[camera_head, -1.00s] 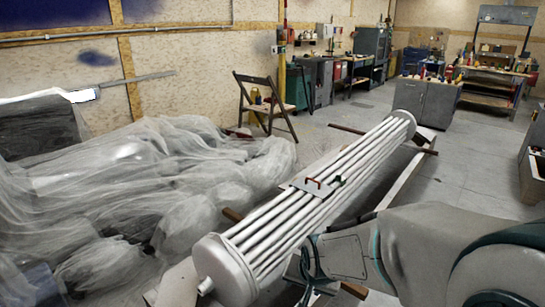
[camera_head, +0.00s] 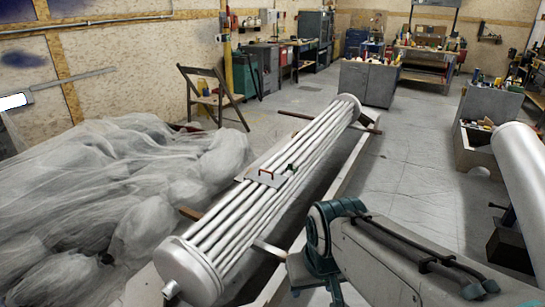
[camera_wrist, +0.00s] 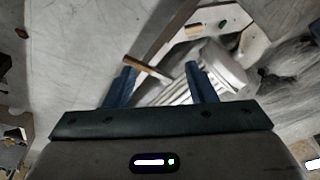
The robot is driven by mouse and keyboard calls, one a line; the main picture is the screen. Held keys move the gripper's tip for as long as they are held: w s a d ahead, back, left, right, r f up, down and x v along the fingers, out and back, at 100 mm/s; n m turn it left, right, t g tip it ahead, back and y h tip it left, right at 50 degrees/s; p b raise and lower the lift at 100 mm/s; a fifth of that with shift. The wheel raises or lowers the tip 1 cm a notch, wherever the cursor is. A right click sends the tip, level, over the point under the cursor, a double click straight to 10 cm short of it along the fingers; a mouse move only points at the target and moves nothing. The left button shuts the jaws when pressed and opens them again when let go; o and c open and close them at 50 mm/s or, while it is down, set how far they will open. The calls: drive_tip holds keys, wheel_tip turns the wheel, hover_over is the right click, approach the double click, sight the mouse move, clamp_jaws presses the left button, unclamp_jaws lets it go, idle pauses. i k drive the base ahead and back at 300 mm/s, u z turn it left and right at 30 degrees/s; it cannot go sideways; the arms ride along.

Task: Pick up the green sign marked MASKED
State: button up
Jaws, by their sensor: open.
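No green sign with readable writing shows clearly. A small dark green piece (camera_head: 292,168) is at the right edge of a pale plate (camera_head: 259,178) on the tube bundle; I cannot tell whether it is the sign. A red-brown handle (camera_head: 265,172) stands on the same plate. The end of a white ribbed bundle (camera_wrist: 220,68) lies beyond the right finger.
The long white tube bundle (camera_head: 255,213) lies on a frame across the floor. Plastic-sheeted heaps (camera_head: 75,195) fill the left. A wooden chair (camera_head: 208,97) stands behind. A thick white cylinder (camera_head: 525,180) is at the right. Floor right of the bundle (camera_head: 400,170) is mostly clear.

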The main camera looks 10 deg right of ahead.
sight(292, 167)
drive_tip(key=u, duration=0.05)
drive_tip(key=k, duration=0.4)
drive_tip(key=z, duration=1.1)
drive_tip(key=i, duration=1.45)
drive_tip(key=z, duration=0.55)
drive_tip(key=i, duration=1.5)
drive_tip(key=u, duration=0.55)
drive_tip(key=i, duration=1.2)
drive_tip(key=u, duration=1.7)
drive_tip(key=i, duration=0.7)
drive_tip(key=u, duration=0.5)
